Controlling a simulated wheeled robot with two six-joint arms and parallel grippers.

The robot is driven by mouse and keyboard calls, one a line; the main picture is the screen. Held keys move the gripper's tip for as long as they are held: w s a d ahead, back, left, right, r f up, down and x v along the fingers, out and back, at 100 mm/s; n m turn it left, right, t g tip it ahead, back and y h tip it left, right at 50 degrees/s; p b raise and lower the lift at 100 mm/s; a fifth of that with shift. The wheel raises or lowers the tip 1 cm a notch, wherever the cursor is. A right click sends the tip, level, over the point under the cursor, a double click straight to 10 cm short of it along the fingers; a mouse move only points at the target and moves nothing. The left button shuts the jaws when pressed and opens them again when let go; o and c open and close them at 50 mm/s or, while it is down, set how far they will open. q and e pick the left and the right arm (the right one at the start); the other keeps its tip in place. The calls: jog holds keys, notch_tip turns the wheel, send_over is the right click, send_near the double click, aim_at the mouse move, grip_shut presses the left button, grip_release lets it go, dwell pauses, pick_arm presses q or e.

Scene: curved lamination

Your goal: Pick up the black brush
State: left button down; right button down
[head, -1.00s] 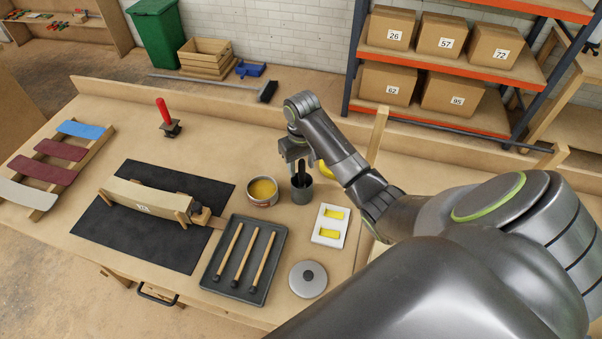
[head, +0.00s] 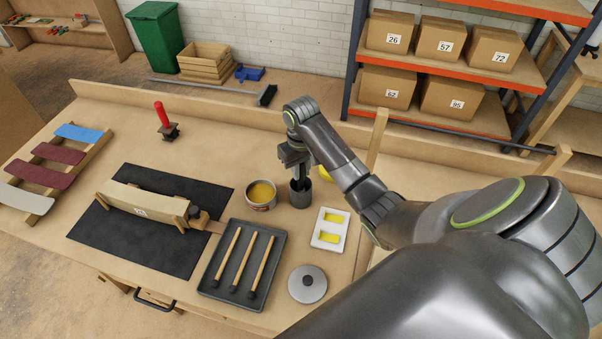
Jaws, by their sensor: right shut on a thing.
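The black brush (head: 302,181) stands in a dark grey cup (head: 300,199) near the middle of the bench. Its upper part is between the fingers of my right gripper (head: 295,166), and its lower end is hidden in the cup. My right gripper points down just above the cup's rim and is shut on the brush. My left gripper is not in view.
A tin of yellow stuff (head: 261,195) stands left of the cup, a white tray with yellow pads (head: 329,244) to the front right. A black tray (head: 213,285) with three sticks and a round grey disc (head: 307,284) lie in front. A wooden post (head: 377,140) rises at right.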

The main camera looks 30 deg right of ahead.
jog(key=shift+w+r, duration=0.1)
jog(key=shift+r, duration=0.3)
notch_tip(320, 180, up, 4)
jog(key=shift+f+p, duration=0.1)
jog(key=shift+p, duration=0.25)
notch_tip(320, 180, up, 4)
jog(key=p, duration=0.3)
jog(key=shift+f, duration=0.15)
jog(key=shift+r+p, duration=0.85)
jog(key=shift+p, duration=0.1)
jog(key=shift+f, duration=0.15)
